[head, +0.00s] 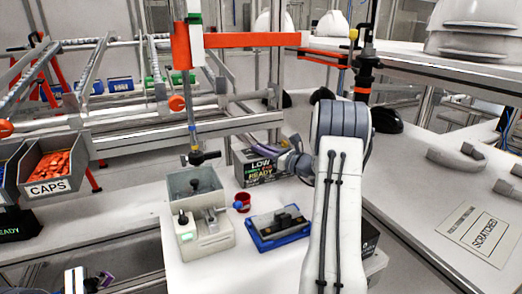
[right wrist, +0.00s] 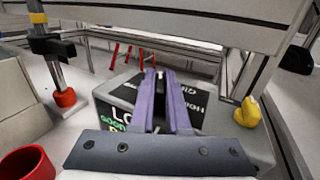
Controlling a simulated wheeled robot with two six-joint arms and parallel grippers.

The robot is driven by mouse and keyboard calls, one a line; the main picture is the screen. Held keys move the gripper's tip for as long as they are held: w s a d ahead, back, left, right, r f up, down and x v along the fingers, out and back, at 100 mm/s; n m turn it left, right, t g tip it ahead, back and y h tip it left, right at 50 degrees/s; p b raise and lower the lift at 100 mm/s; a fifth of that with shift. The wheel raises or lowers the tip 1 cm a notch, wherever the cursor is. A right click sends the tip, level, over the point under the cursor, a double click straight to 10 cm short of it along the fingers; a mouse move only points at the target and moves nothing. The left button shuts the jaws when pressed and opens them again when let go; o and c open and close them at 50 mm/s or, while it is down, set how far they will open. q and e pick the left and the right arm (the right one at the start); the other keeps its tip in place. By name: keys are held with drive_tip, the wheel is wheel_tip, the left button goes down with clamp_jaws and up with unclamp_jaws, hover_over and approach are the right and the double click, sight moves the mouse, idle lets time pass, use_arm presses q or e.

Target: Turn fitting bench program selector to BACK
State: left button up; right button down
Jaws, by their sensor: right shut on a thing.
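A dark box (head: 262,172) with pale and green lettering, including LOW and READY, stands on the white bench at centre. It also shows in the right wrist view (right wrist: 117,98), with more lettering on its top, partly hidden. My right gripper (head: 284,148) is at the box's upper right side. In the right wrist view its two purple fingers (right wrist: 164,86) reach over the box top, close together on a small selector knob (right wrist: 159,76), mostly hidden between them. I cannot read which setting the knob points to. My left gripper (head: 104,281) is at the lower left edge, mostly cut off.
A pale fixture (head: 207,236) with a clear cover, a red cup (head: 243,202) and a blue tray (head: 281,239) stand near the box. A grey bin (head: 56,187) marked CAPS is at left. A yellow object (right wrist: 247,112) is right of the box in the right wrist view.

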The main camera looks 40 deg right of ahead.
drive_tip(key=shift+f+y, duration=0.15)
drive_tip(key=shift+y, duration=0.15)
drive_tip(key=c, duration=0.9)
unclamp_jaws()
drive_tip(key=shift+h, duration=0.4)
